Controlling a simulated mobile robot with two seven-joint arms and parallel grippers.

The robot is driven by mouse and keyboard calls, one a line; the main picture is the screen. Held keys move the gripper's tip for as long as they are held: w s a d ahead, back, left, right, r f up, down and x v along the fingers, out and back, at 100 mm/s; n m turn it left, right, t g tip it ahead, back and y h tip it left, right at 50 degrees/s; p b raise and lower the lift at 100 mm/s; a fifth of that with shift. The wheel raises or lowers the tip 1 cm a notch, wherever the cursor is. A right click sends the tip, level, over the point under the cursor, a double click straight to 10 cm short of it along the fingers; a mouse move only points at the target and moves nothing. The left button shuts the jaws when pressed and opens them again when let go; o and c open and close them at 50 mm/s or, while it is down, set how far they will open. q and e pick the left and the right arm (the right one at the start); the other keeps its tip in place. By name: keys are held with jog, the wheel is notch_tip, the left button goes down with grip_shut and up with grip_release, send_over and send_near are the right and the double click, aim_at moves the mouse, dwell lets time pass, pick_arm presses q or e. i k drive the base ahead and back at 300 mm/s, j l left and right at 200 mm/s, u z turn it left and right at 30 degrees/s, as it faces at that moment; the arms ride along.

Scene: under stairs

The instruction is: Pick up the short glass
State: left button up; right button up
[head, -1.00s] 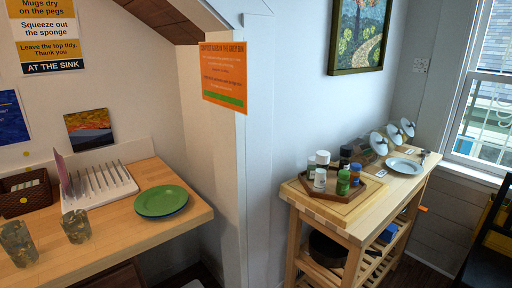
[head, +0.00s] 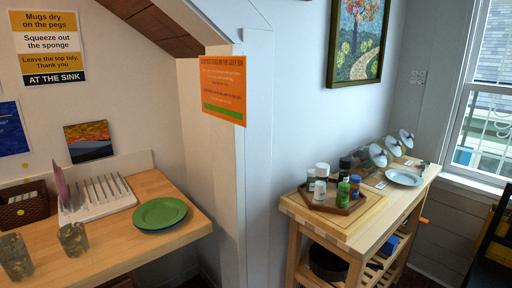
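Two glasses stand on the left wooden counter (head: 120,240) in the head view. One glass (head: 73,238) stands near the white drying rack, and the other glass (head: 15,257) is at the far left edge. Both look clear with a greenish-brown pattern. The left one looks a little taller, but I cannot tell surely which is the short glass. Neither of my grippers shows in the view.
On the counter are a white rack (head: 108,206), a dark basket (head: 24,211) and stacked green and blue plates (head: 160,213). A wooden trolley (head: 350,232) at right holds a tray (head: 338,208) of bottles. A wall post (head: 240,170) stands between.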

aim_at(73, 237)
jog(key=u, duration=1.35)
jog(key=j+u, duration=0.1)
jog(key=i+j, duration=0.05)
jog(key=j, duration=0.05)
